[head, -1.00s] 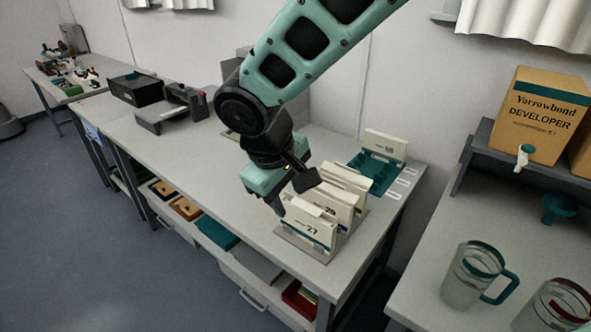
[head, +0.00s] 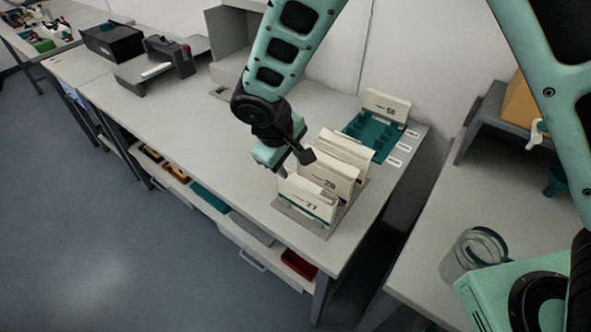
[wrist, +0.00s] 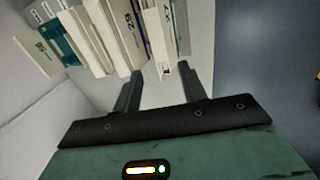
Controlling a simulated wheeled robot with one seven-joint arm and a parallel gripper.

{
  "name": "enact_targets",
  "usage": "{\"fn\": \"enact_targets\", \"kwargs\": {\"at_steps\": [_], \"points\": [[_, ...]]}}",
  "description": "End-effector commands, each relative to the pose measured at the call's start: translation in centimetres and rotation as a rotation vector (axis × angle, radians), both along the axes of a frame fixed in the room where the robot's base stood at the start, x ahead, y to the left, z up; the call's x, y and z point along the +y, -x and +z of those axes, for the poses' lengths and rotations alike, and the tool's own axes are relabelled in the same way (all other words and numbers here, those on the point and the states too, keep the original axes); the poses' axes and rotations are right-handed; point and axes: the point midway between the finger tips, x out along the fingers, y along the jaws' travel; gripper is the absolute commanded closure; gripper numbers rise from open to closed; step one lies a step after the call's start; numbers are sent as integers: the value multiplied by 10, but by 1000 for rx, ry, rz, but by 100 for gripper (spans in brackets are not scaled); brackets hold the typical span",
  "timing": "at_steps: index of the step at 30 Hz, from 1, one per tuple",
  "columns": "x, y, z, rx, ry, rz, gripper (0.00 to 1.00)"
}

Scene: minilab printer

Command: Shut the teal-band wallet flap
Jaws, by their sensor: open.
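The teal-band wallet (head: 308,200) is the cream one marked 27, frontmost in a row standing on a grey base. A thin teal band runs along its lower face. It also shows at the top of the wrist view (wrist: 163,28). Its flap's exact angle is hard to tell, as my gripper covers part of its top. My gripper (head: 294,168) is open, with its fingertips above and close to the wallet's top left. In the wrist view my fingers (wrist: 166,82) are spread below the wallet edges with nothing visibly held; contact cannot be told.
More cream wallets (head: 342,172) stand close behind, one marked 29 or 28. A teal tray (head: 365,150) with another cream wallet (head: 387,104) is at the back. Clear bench (head: 190,120) lies to the left. A glass jug (head: 470,255) stands on the right bench.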

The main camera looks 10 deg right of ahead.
Motion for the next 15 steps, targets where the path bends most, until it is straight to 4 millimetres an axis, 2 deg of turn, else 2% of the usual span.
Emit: {"fn": "enact_targets", "kwargs": {"at_steps": [7, 15], "points": [[-12, -10, -45, 3, 3, -2, 58], [-17, -16, -69, 0, 0, -1, 58]]}}
